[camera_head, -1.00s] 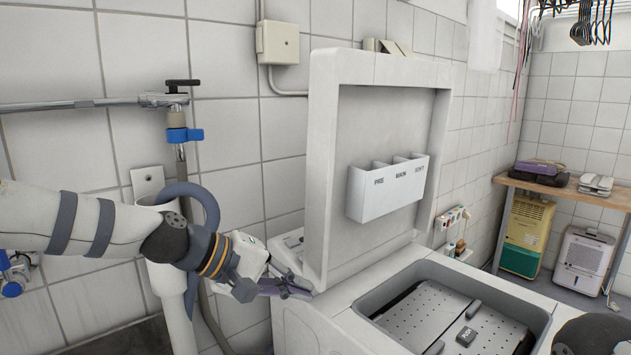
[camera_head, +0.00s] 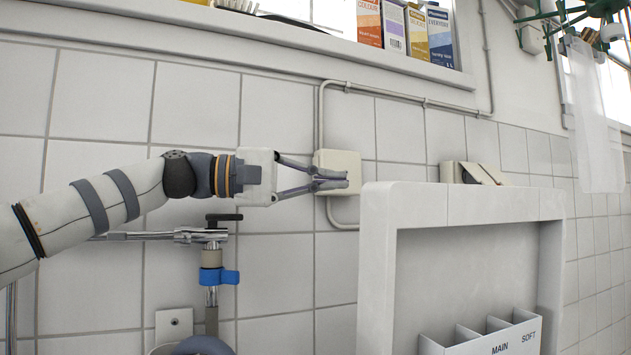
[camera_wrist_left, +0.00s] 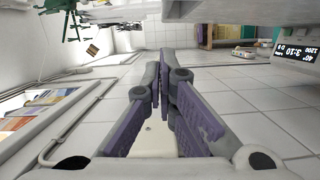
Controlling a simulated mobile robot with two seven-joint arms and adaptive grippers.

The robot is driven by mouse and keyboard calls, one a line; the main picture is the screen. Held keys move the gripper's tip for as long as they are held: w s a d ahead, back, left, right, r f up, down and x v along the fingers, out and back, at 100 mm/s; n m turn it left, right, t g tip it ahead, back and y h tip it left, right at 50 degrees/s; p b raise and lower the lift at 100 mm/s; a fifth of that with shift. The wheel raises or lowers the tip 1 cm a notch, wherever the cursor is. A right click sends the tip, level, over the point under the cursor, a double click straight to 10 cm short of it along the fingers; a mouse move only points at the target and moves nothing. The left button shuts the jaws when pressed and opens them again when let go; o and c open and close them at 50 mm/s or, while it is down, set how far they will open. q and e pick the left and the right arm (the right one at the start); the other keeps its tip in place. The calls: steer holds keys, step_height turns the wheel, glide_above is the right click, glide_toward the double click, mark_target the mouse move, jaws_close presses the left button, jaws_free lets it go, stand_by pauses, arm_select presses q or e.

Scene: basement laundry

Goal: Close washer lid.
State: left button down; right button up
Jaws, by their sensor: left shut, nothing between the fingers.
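The washer lid (camera_head: 378,275) stands open and upright at the lower right of the head view, its hollow inner side facing me. A light grey drawer box (camera_head: 500,340) marked MAIN and SOFT sits on that inner side. My left gripper (camera_head: 335,182) is shut and empty, left of the lid's upper left corner and slightly above its top edge, apart from it. Its shut fingers also show in the left wrist view (camera_wrist_left: 160,68). A lit washer display (camera_wrist_left: 295,45) shows at right there. The washer's top and drum opening are out of the head view. My right gripper is not in view.
A cream junction box (camera_head: 338,163) with grey conduit is on the tiled wall behind my left fingers. A tap with a blue handle (camera_head: 218,277) is below my arm. Detergent boxes (camera_head: 400,32) stand on the ledge above. Green hangers (camera_head: 585,20) hang at upper right.

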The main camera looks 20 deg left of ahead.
arm_select(q)
steer(key=d+p, duration=0.1)
steer(key=d, duration=0.5)
steer(key=shift+s+f, duration=0.15)
steer(key=shift+s, duration=0.25)
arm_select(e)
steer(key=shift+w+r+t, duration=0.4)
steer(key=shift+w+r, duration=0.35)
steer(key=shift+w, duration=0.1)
arm_select(q)
steer(key=shift+d, duration=0.1)
